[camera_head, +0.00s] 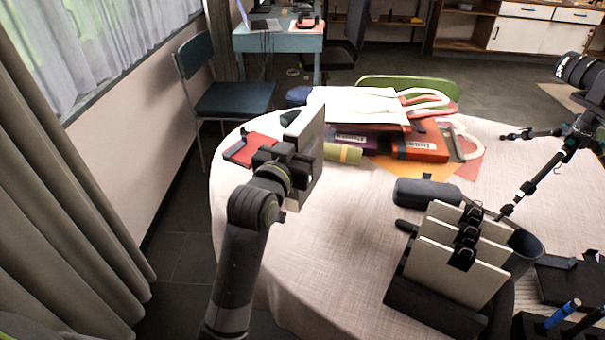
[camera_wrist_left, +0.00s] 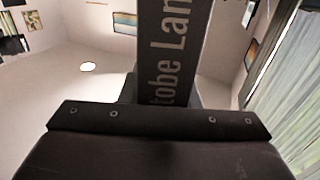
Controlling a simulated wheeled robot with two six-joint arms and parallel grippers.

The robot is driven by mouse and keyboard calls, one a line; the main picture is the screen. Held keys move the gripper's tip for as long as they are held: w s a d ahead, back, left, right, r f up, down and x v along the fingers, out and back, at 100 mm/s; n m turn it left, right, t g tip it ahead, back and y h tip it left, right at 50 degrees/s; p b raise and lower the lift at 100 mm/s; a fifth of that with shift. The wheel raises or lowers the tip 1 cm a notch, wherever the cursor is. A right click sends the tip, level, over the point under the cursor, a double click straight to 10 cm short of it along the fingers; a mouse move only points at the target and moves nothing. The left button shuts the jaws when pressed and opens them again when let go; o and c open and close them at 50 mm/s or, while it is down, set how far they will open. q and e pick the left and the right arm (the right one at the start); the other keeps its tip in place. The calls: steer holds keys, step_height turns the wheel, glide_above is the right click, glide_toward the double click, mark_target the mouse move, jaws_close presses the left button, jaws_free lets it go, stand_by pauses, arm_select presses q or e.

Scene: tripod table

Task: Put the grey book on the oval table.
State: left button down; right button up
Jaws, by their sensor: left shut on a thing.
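My left gripper (camera_head: 291,167) is shut on the grey book (camera_head: 312,150) and holds it upright at the left part of the oval table (camera_head: 345,275). In the head view the book shows its pale page edge and a dark cover side. In the left wrist view the book (camera_wrist_left: 174,50) rises from the jaws with pale lettering on its dark spine. I cannot tell whether its lower edge touches the table. My right gripper is not in view.
A red item (camera_head: 250,148) lies left of the book. Behind are stacked books and a white bag (camera_head: 365,105). A dark case (camera_head: 427,193), a file holder (camera_head: 450,255) and a camera tripod (camera_head: 540,175) stand to the right. The front-left tablecloth is clear.

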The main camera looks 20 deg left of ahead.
arm_select(q)
step_height(320, 180, down, 5)
steer(key=shift+r+b, duration=0.2)
steer(key=shift+b, duration=0.25)
steer(key=shift+f, duration=0.15)
steer(key=c, duration=1.1)
jaws_free()
steer(key=shift+f, duration=0.1)
